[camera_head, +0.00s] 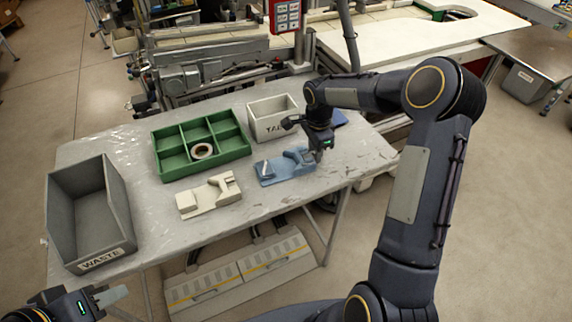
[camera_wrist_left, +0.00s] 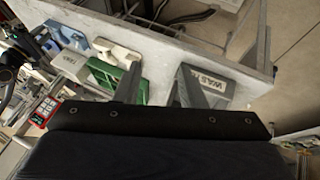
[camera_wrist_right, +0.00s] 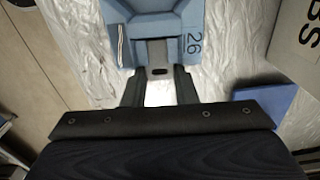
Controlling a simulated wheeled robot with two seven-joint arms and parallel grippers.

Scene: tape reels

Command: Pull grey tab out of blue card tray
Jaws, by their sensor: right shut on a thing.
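The blue card tray (camera_head: 270,171) lies on the table at the front right; it shows "26" on its top in the right wrist view (camera_wrist_right: 180,22). A grey tab (camera_wrist_right: 157,52) sticks out of the tray's edge, with a dark slot near its outer end. My right gripper (camera_head: 318,156) is at the tray's right end, its fingers (camera_wrist_right: 158,80) on both sides of the tab's outer end, shut on it. The tab's inner end is hidden in the tray. My left gripper (camera_head: 112,296) is open and empty off the table's front left, its fingers apart in the left wrist view (camera_wrist_left: 160,92).
A cream tray (camera_head: 207,199) lies left of the blue one. Behind are a green divided box (camera_head: 176,166) holding a tape reel (camera_head: 202,150) and a pale bin (camera_head: 270,125). A grey WASTE bin (camera_head: 88,215) stands at the left. A flat blue item (camera_wrist_right: 270,100) lies near the pale bin.

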